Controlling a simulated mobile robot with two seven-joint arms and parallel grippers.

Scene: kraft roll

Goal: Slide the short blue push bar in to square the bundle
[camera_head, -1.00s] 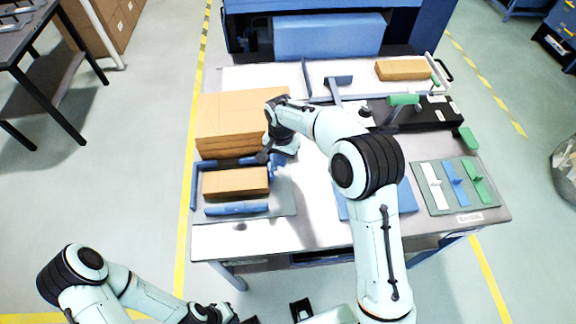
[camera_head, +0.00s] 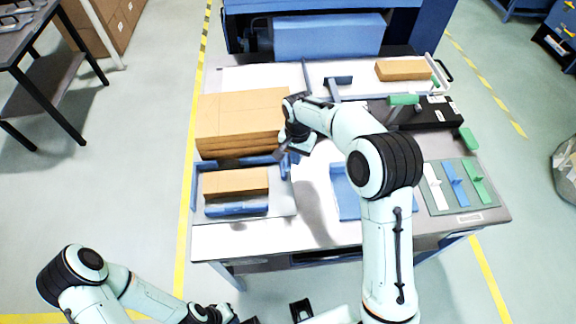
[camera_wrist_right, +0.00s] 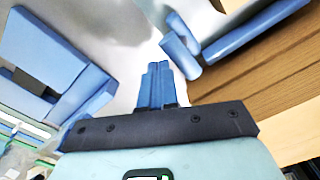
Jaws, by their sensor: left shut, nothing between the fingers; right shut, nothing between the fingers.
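The bundle (camera_head: 235,182), a low brown block, lies on a grey mat at the table's left. Blue bars stand at its left and back. A long blue bar (camera_head: 236,208) lies along its near side, close to it. A short blue piece (camera_head: 286,166), probably the short push bar, stands at its right with a gap between. My right gripper (camera_head: 279,154) is shut and empty near that piece's top; whether they touch is unclear. Its closed fingers (camera_wrist_right: 156,85) show in the right wrist view beside a blue post (camera_wrist_right: 180,48). My left gripper (camera_head: 238,319) is shut, low at the bottom edge.
A larger brown stack (camera_head: 242,120) stands behind the back bar (camera_head: 240,162). A blue tray-like part (camera_head: 348,195) lies right of the mat, partly behind my right arm. White, blue and green pieces lie on a mat (camera_head: 462,215) at the far right. Bare white table lies between.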

